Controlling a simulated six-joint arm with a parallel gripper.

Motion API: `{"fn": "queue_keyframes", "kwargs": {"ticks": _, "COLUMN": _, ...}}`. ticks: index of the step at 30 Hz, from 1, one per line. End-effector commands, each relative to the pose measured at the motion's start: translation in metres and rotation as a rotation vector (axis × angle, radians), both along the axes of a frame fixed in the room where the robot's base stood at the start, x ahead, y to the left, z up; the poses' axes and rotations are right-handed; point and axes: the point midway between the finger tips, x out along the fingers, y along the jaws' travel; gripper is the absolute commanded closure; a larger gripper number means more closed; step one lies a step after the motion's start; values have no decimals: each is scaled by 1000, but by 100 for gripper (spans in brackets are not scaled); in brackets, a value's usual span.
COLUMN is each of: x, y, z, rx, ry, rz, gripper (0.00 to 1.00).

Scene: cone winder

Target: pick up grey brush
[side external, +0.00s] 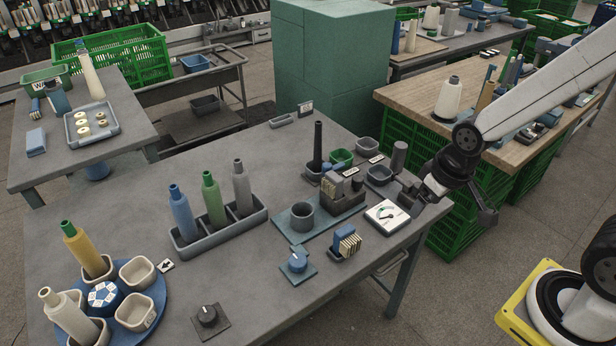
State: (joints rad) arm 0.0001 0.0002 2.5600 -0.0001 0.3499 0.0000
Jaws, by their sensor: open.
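No thing is clearly recognisable as the grey brush. A grey upright cylinder (399,155) at the table's right side, beside a small grey bin (379,176), could be it; its lower end is hidden near my gripper. My gripper (404,190) is open at the right edge of the grey table (250,290), close to that cylinder and just above the white dial scale (387,215). The fingertips are small and dark, and I cannot tell whether they touch anything.
A grey rack (222,233) holds blue, green and grey bottles. The blue carousel (152,291) is front left.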

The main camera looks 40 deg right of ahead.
Motion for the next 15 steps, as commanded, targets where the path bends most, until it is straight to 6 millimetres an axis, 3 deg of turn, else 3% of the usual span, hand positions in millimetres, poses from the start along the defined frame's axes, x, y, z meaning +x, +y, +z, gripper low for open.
{"fn": "queue_keyframes", "kwargs": {"ticks": 8, "x": 16, "y": -2, "z": -6, "rx": -3, "ry": -49, "rz": 0, "gripper": 21}}
{"fn": "queue_keyframes", "kwargs": {"ticks": 15, "x": 60, "y": -6, "z": -24, "rx": -9, "ry": -195, "rz": 3, "gripper": 21}}
